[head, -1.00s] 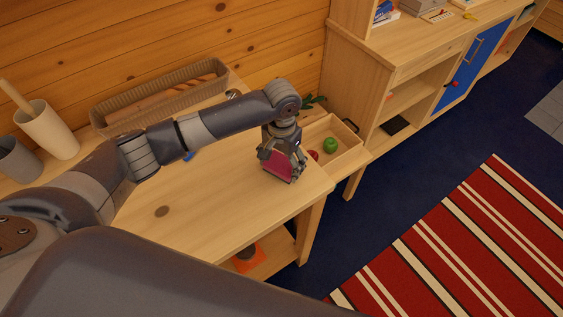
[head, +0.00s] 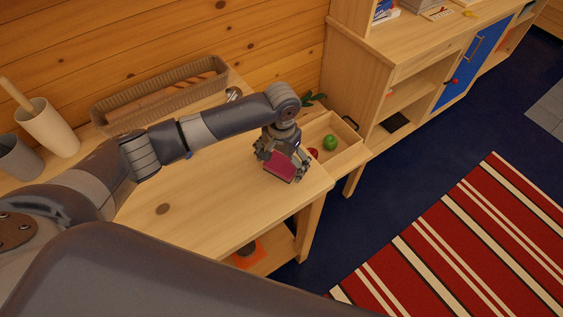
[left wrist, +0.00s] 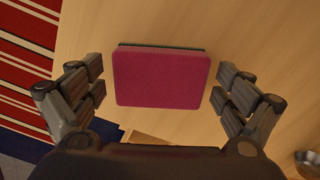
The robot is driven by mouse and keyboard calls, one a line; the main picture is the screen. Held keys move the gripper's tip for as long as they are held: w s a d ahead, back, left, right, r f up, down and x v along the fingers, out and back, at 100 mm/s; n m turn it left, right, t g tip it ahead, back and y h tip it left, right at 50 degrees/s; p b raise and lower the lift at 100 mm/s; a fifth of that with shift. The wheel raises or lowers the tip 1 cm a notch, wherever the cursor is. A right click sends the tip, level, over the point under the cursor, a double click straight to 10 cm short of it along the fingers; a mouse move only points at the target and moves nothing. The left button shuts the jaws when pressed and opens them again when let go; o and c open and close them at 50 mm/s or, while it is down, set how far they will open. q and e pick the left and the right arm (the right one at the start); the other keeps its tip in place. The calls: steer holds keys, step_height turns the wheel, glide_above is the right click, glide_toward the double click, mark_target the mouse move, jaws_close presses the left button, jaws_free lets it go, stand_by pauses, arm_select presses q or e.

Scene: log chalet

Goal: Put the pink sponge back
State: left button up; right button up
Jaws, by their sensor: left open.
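The pink sponge (head: 279,168) rests on the wooden table (head: 225,205) near its right end. It also shows in the left wrist view (left wrist: 160,80), pink face toward the camera, with a thin dark green edge along its far side. My left gripper (head: 280,160) is open over the sponge. In the left wrist view its fingers (left wrist: 161,92) stand on both sides of the sponge, with a gap on each side. My right gripper is not in view.
A wooden drawer-like box (head: 348,154) at the table's right end holds a green round thing (head: 330,142) and a red one (head: 313,153). A woven basket (head: 160,92) and two cups (head: 48,127) stand along the wall. An open shelf unit (head: 405,95) stands at the right.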

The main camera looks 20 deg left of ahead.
mark_target(282, 163)
arm_select(q)
step_height(282, 163, up, 12)
steer(key=b, duration=0.1)
stand_by(0.4)
steer(key=shift+r, duration=0.1)
